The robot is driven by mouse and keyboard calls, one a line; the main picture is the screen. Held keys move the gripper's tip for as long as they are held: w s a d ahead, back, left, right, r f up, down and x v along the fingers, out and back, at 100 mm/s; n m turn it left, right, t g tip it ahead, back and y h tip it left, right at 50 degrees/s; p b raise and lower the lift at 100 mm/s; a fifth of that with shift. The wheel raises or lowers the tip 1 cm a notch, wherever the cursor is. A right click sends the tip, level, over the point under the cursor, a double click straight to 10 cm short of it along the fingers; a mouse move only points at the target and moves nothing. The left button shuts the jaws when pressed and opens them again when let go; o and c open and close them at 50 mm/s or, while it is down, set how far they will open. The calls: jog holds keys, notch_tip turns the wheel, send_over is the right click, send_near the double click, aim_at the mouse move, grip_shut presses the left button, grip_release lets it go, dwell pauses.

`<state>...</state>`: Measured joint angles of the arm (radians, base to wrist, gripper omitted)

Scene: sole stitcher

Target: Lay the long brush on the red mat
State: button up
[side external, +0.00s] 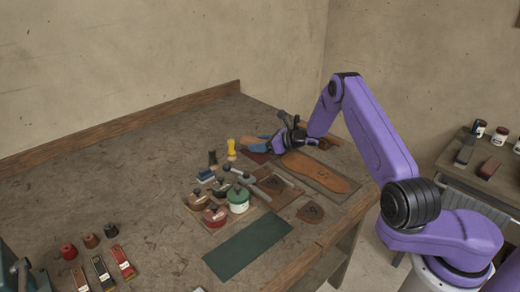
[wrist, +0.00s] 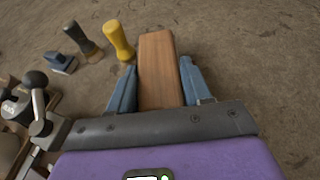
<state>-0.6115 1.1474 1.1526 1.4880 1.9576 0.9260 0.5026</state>
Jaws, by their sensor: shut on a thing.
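My gripper (wrist: 158,92) is shut on a long brush (wrist: 157,60). Its plain brown wooden top runs forward between the two blue fingers in the wrist view, and any bristles are hidden. In the side view my gripper (side external: 256,146) is over the far part of the bench, with only a small tan bit of the brush showing past the fingers. A dark red mat (side external: 257,157) shows partly just below and in front of the gripper. The gripper and arm hide the rest of it. I cannot tell whether the brush touches anything.
A yellow-handled tool (side external: 231,148), a dark-handled one (side external: 212,159) and a small blue brush (side external: 205,175) stand left of the gripper. Lidded pots (side external: 238,199) stand nearer. A tan sole (side external: 320,172) lies to the right, a green mat (side external: 248,246) in front. The back left bench is clear.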

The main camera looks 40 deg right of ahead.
jog(key=shift+f, duration=1.05)
jog(key=shift+f, duration=0.15)
jog(key=o, duration=1.1)
